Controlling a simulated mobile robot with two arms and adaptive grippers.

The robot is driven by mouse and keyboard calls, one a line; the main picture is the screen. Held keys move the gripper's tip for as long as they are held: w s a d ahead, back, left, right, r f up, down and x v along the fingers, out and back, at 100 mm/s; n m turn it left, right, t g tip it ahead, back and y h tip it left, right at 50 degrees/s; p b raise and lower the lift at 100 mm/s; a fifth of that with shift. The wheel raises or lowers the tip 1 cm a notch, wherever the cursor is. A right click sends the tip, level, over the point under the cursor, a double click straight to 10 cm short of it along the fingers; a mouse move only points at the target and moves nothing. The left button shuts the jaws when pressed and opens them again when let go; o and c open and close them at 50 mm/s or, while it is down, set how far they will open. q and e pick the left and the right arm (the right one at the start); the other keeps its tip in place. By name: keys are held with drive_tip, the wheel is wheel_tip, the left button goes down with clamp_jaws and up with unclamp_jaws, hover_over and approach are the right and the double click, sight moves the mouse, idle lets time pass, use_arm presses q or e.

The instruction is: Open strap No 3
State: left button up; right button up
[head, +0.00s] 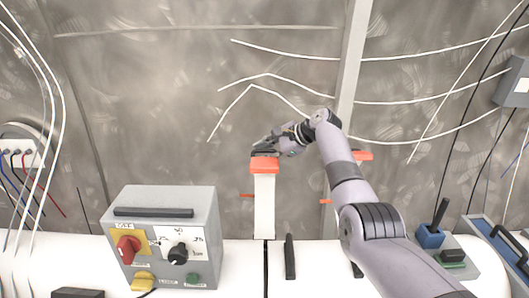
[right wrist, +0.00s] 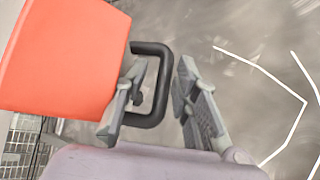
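A white strap (head: 264,205) stands upright with an orange top block (head: 265,165). The orange block (right wrist: 62,55) fills the upper left of the right wrist view, with a black loop handle (right wrist: 163,88) at its side. My right gripper (head: 268,146) is at this block in the head view. In the right wrist view the gripper (right wrist: 158,100) is open, with the handle's outer bar between its fingers; the left finger overlaps the loop. I cannot tell whether either finger touches it. A second orange block (head: 363,156) is partly hidden behind my right arm. No strap number is readable. My left gripper is not in view.
A grey control box (head: 165,235) with a red knob and black dial stands left of the strap. A black bar (head: 290,257) stands to its right. A blue-based lever (head: 431,236) and blue tray (head: 505,240) are at right. Behind is a metal wall with white cables.

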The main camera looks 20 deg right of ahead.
drive_tip(key=shift+r, duration=0.1)
drive_tip(key=shift+s+d+r, duration=0.3)
drive_tip(key=shift+d+r, duration=0.05)
drive_tip(key=v, duration=1.1)
drive_tip(key=shift+a+f, duration=0.1)
